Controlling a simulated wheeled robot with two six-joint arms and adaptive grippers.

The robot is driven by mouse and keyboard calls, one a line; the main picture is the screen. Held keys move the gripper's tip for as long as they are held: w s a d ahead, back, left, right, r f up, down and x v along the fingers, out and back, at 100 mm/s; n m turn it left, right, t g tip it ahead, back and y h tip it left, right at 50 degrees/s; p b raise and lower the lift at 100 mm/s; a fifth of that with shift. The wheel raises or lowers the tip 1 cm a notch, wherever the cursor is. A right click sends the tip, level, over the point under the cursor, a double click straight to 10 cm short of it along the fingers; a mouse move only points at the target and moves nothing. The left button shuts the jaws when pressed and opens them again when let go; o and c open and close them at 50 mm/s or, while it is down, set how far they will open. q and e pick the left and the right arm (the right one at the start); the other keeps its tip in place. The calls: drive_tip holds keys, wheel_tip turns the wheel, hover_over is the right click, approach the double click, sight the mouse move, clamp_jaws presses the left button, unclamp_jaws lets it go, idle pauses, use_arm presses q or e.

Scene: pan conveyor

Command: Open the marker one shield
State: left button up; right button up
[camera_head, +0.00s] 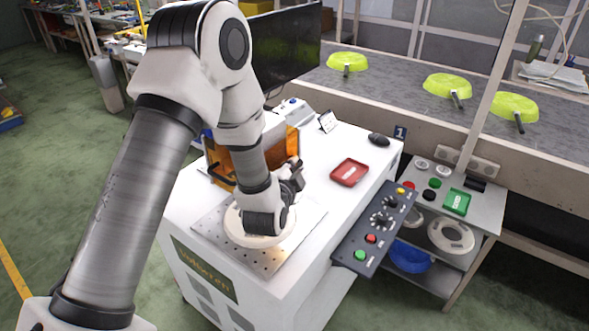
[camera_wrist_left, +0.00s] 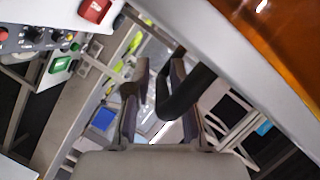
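The marker is a white machine (camera_head: 300,262) with an orange, see-through shield (camera_head: 222,165), which is partly hidden behind my left arm. The shield also fills the top right of the left wrist view (camera_wrist_left: 285,45). A dark curved bar, seemingly the shield handle (camera_wrist_left: 195,92), reaches in from the right in the left wrist view. My left gripper (camera_head: 297,172) is beside the shield's right side in the head view. In the wrist view its fingers (camera_wrist_left: 160,68) are apart, and the bar's bent end lies between them. Whether they touch it is unclear. My right gripper is out of view.
A perforated plate (camera_head: 310,217) lies below my wrist. A red tray (camera_head: 349,172), a black mouse (camera_head: 379,139) and a button panel (camera_head: 376,228) are to the right. A monitor (camera_head: 287,42) stands behind. The conveyor (camera_head: 400,75) carries green pans (camera_head: 447,84).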

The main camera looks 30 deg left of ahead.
use_arm(q)
drive_tip(key=v, duration=0.7)
drive_tip(key=shift+s+d+r, duration=0.1)
drive_tip(key=shift+s, duration=0.2)
